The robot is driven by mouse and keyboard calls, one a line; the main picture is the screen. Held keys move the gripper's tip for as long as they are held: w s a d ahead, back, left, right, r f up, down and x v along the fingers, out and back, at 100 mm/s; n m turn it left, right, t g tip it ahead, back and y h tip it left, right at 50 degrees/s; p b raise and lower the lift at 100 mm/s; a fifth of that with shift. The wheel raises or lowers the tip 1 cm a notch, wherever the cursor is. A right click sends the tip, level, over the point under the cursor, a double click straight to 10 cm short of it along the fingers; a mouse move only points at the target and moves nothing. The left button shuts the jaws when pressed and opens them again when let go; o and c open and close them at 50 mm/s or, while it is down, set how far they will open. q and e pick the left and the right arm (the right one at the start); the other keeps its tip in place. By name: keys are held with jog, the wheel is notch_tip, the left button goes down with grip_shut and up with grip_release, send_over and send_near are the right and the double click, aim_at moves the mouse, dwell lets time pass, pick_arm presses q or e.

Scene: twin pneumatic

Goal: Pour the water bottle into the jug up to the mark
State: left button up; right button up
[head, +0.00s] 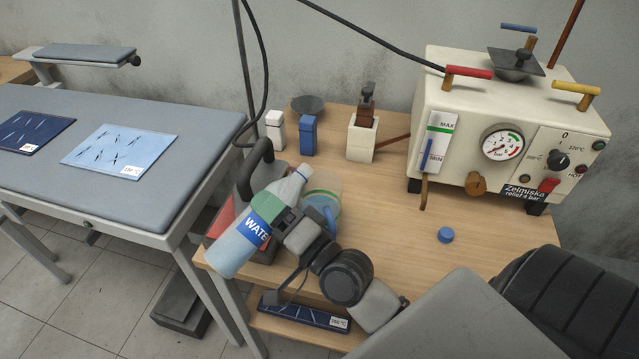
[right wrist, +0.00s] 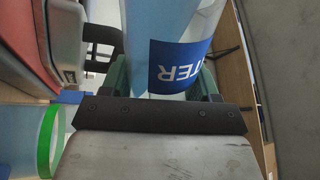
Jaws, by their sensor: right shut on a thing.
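The water bottle (head: 245,240), clear with light blue contents and a blue WATER label, is held tilted above the table's front left. Its open mouth points up and to the right, near the jug. My right gripper (head: 287,228) is shut on the bottle's side; the bottle fills the top of the right wrist view (right wrist: 185,50). The jug (head: 328,200), clear and bluish with a green band, stands just behind and right of the bottle, partly hidden by it and my gripper. It also shows in the right wrist view (right wrist: 25,140). Its water level cannot be made out. My left gripper is not in view.
A blue cap (head: 445,235) lies on the wooden table (head: 400,215). A dark-handled, red-sided thing (head: 222,215) stands behind the bottle. Blue and white containers (head: 308,135) and a cream machine with a gauge (head: 503,141) are farther back. The table's middle is clear.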

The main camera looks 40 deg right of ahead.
aim_at(272, 193)
jog(key=shift+w+d+r+m+h+p, duration=0.15)
jog(key=shift+d+r+m+p, duration=0.1)
jog(key=shift+r+m+p, duration=0.25)
jog(key=shift+d+r+m+h+p, duration=0.2)
jog(key=shift+r+m+p, duration=0.1)
jog(key=shift+m+p, duration=0.3)
dwell(1.6)
jog(key=shift+r+m+t+h+p, duration=0.45)
jog(key=shift+r+m+p, duration=0.45)
jog(key=shift+m+p, duration=0.55)
dwell(2.2)
